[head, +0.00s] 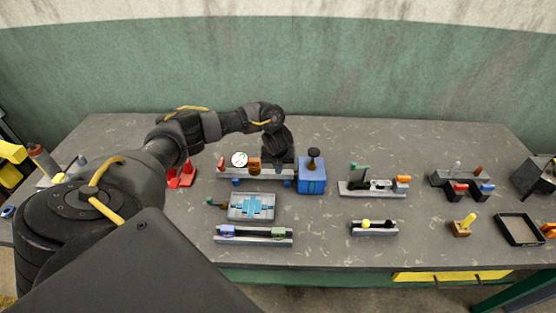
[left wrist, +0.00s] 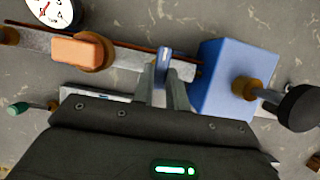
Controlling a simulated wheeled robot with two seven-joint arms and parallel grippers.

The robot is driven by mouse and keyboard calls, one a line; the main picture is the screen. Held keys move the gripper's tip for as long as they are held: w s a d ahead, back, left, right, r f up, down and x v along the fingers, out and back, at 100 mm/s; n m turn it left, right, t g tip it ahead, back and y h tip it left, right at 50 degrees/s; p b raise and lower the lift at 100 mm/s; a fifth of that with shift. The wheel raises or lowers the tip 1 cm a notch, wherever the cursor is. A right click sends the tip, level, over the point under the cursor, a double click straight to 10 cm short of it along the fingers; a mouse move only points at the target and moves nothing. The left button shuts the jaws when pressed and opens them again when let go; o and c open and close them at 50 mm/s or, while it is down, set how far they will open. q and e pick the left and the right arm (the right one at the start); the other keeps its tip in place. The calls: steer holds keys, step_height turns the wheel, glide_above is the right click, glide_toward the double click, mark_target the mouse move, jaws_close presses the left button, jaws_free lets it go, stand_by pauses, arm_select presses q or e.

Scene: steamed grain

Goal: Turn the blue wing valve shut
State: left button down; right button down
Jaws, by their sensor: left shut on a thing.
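The blue wing valve (left wrist: 164,54) sits on the grey pipe rail (left wrist: 130,58), close to the left side of the blue box (left wrist: 222,80). My left gripper (left wrist: 165,78) points down at it, with its two fingers closed on either side of the wing. In the head view my left gripper (head: 280,160) is over the rail just left of the blue box (head: 312,176) and hides the wing. The wing looks roughly in line with the fingers; its exact angle is hard to tell. My right gripper is not in view.
An orange handle (left wrist: 80,52) and a white dial gauge (head: 239,159) are on the same rail to the left. A black knob (left wrist: 298,107) sticks out of the box. A tray with blue pieces (head: 237,207) lies in front. Other fixtures stand to the right.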

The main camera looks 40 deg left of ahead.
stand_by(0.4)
arm_select(q)
steer(key=c, duration=1.4)
jaws_free()
steer(key=p+v, duration=0.2)
steer(key=v, duration=0.8)
steer(key=shift+r+p, duration=0.4)
steer(key=shift+d, duration=0.1)
